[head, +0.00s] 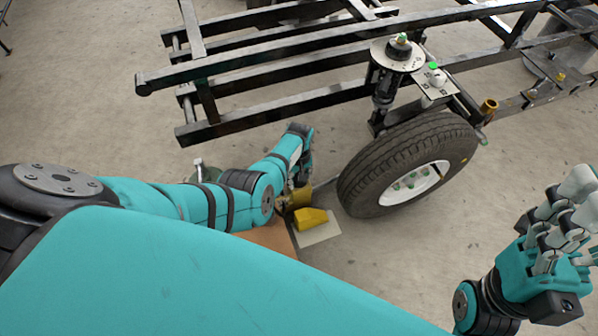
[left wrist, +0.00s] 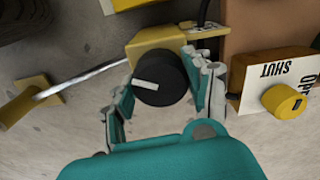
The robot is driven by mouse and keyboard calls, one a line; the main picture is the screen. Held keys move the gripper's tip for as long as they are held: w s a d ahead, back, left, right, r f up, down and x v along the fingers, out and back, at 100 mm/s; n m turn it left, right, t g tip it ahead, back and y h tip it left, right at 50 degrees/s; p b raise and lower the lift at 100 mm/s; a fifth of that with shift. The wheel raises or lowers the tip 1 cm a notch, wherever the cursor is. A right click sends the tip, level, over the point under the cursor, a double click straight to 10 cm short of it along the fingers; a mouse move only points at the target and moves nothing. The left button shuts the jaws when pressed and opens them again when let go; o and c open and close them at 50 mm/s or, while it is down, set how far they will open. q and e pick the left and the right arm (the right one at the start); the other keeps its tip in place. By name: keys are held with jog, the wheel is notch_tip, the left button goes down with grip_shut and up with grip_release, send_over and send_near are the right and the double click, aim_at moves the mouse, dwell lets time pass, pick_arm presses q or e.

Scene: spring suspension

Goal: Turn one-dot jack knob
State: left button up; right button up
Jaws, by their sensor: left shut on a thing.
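A black round knob (left wrist: 158,92) with a white bar on its top shows in the left wrist view, beside a yellow jack part (left wrist: 155,43). No dot can be made out on it. The fingers of my left gripper (left wrist: 168,78) stand on both sides of the knob and are shut on it. In the head view, my left arm hides the knob and most of that hand; a yellow jack part (head: 298,196) shows beside it. My right gripper (head: 572,198) is at the right edge, empty, with its fingers extended and apart.
A yellow knob (left wrist: 282,101) sits on a white plate marked SHUT (left wrist: 262,78). A metal rod (left wrist: 85,77) runs left from the jack. In the head view, a tire (head: 380,160), a black frame (head: 250,68) and a yellow wedge (head: 311,218) are close by.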

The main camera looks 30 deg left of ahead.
pick_arm(q)
jog(key=n, duration=0.5)
jog(key=shift+n, duration=0.3)
jog(key=n, duration=1.1)
jog(key=shift+n, duration=0.4)
jog(key=n, duration=0.5)
jog(key=shift+b, duration=0.35)
jog(key=shift+n, duration=0.3)
jog(key=o, duration=1.2)
